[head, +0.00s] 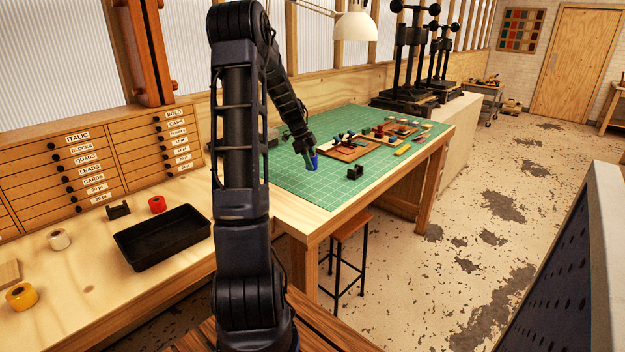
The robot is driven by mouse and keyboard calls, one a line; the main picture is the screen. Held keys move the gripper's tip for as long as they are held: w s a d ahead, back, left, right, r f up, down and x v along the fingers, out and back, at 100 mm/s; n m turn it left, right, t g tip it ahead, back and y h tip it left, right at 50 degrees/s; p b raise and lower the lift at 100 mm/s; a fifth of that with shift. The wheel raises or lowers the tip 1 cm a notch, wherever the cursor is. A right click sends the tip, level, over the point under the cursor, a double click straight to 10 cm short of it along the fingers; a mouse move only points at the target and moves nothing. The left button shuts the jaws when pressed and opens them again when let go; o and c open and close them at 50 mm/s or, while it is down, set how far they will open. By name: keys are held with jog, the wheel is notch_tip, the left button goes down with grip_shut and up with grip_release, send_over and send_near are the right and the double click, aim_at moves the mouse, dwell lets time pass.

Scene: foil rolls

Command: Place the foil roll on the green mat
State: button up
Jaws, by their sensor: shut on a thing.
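My gripper (311,154) is over the left part of the green mat (300,190), shut on a blue foil roll (315,163). Only part of the roll shows below the fingers. I cannot tell whether the roll touches the mat or is held just above it. The gridded green mat covers most of the far wooden table.
A small black holder (355,172) stands on the mat right of the roll. Wooden boards with small tools (350,148) lie farther back. The mat's front left is clear. A black tray (163,236) sits on the near bench; a stool (350,228) stands beneath the table.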

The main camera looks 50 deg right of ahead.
aim_at(315, 187)
jog(key=shift+f, duration=4.15)
jog(key=shift+f, duration=0.1)
jog(key=o, duration=1)
